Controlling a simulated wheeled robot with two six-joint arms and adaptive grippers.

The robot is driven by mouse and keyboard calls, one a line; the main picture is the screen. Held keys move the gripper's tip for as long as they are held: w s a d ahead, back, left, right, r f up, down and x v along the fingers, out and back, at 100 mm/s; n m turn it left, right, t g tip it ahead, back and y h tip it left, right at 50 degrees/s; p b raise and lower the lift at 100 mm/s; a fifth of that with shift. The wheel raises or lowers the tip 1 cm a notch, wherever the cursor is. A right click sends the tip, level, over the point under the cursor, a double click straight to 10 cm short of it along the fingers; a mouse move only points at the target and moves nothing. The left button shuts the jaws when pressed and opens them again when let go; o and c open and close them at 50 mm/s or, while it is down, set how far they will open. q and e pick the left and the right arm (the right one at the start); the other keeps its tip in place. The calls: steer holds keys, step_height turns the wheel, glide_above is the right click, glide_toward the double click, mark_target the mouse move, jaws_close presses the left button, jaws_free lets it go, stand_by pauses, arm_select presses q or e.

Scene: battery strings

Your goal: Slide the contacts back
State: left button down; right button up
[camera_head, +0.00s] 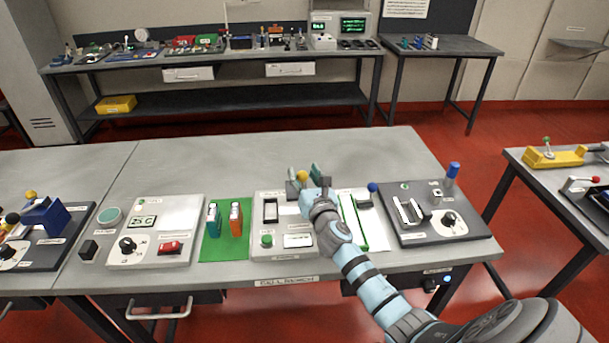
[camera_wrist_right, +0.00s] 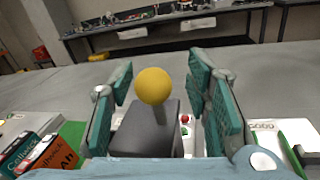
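A yellow ball knob (camera_wrist_right: 153,86) stands on a short stem on a dark grey block (camera_wrist_right: 140,132) in the right wrist view. It also shows in the head view (camera_head: 302,175), at the back of the white middle panel (camera_head: 284,244). My right gripper (camera_wrist_right: 160,75) is open, with its teal fingers on either side of the knob and block. Gaps show between knob and fingers. The gripper also shows in the head view (camera_head: 305,180) and hides part of the panel. I cannot make out the contacts themselves. My left gripper is not in view.
A teal cell (camera_head: 213,219) and an orange cell (camera_head: 236,219) stand on a green mat (camera_head: 224,248). A white panel with a red switch (camera_head: 170,247) lies left; a dark panel (camera_head: 436,232) lies right. The bench (camera_head: 230,160) behind is clear.

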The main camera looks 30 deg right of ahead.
steer(key=shift+a, duration=0.1)
steer(key=shift+s+a, duration=0.15)
steer(key=shift+s, duration=0.2)
steer(key=v, duration=1.1)
steer(key=shift+s, duration=0.15)
